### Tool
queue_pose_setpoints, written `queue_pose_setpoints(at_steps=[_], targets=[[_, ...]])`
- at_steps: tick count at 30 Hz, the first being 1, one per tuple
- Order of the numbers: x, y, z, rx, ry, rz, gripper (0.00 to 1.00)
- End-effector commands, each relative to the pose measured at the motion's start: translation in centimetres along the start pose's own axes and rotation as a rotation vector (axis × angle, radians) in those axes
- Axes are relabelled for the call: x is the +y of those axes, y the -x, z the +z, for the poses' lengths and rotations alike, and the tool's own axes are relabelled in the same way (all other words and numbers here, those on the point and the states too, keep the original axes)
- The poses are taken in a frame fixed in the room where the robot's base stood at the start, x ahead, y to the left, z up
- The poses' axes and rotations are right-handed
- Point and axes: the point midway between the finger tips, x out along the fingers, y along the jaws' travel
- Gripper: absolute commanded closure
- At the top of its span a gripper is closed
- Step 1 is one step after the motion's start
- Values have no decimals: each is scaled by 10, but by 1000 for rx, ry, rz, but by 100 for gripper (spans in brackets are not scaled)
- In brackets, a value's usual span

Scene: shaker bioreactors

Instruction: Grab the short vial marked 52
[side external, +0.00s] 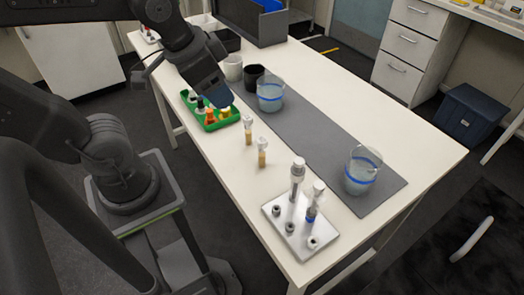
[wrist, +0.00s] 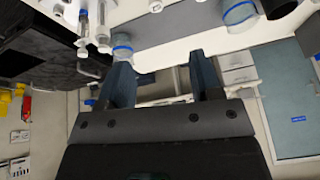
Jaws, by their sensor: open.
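Two short vials with tan contents and pale caps stand upright on the white table, one (side external: 248,130) nearer the green tray and one (side external: 262,153) nearer the metal rack. A green tray (side external: 236,117) holds several small vials with orange, dark and white parts. No number is readable on any vial, so I cannot tell which is 52. My gripper (side external: 221,101) is above the tray's far side in the side view, apart from the two standing vials. In the wrist view my gripper (wrist: 164,82) has its two fingers wide apart with nothing between them.
A metal rack (side external: 276,207) with two tall capped tubes stands at the table's near end. Beakers with blue bands (side external: 270,92) (side external: 362,172) stand on the grey mat (side external: 318,135). A black cup (side external: 254,77) and a white cup (side external: 233,68) are close behind my gripper.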

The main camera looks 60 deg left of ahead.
Motion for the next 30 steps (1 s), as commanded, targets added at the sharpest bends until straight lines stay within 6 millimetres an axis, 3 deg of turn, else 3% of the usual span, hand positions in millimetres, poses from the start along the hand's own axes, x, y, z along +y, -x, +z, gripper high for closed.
queue_pose_setpoints(at_steps=[9,15,23,30], targets=[[-2,-50,-44,-238,-803,158,41],[0,-80,-58,-305,-1172,293,41],[1,-102,-57,-319,-1305,351,41],[4,-143,-36,-320,-1302,351,41]])
